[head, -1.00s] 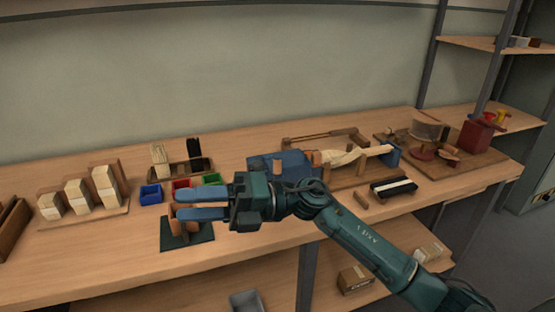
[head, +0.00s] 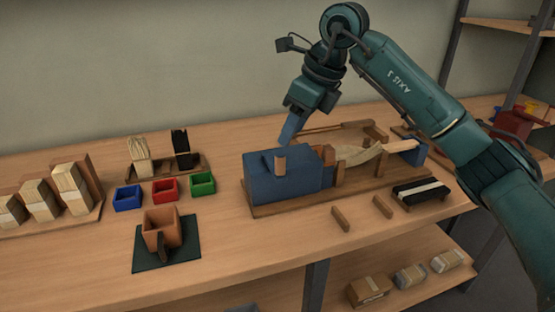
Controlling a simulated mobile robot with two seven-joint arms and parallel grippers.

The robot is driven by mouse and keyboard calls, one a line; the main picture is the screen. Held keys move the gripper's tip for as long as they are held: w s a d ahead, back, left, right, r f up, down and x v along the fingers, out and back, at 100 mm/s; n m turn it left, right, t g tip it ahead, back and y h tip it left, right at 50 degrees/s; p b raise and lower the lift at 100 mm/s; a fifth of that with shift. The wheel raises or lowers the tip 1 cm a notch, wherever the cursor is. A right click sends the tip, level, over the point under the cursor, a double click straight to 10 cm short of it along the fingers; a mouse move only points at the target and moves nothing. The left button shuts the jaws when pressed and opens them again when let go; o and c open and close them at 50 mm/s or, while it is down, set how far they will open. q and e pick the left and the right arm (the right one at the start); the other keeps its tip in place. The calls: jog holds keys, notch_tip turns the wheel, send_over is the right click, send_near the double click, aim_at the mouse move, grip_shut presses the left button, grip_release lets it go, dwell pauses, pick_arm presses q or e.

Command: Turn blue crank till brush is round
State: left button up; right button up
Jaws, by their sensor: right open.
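The blue block (head: 268,182) of the crank device stands on a wooden base in the middle of the table. A short wooden peg handle (head: 280,165) sticks out at its upper front; the crank arm itself is hard to make out against the blue. The pale, twisted brush (head: 360,157) lies right of the block, toward a small blue end post (head: 411,152); the brush's far part is partly behind my arm. My right gripper (head: 290,131) is open, points down, and is just above the block's top, apart from the peg handle. My left gripper is not in view.
A brown cup (head: 161,228) stands on a dark mat at the front. Blue (head: 128,198), red (head: 165,190) and green (head: 203,182) bins sit left of the device. A black-and-white brush block (head: 421,193) and two small wooden pieces lie in front of it.

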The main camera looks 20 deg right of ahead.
aim_at(280, 153)
jog(key=x, duration=0.9)
jog(key=shift+w+a+f, duration=0.1)
jog(key=shift+c, duration=0.4)
grip_shut()
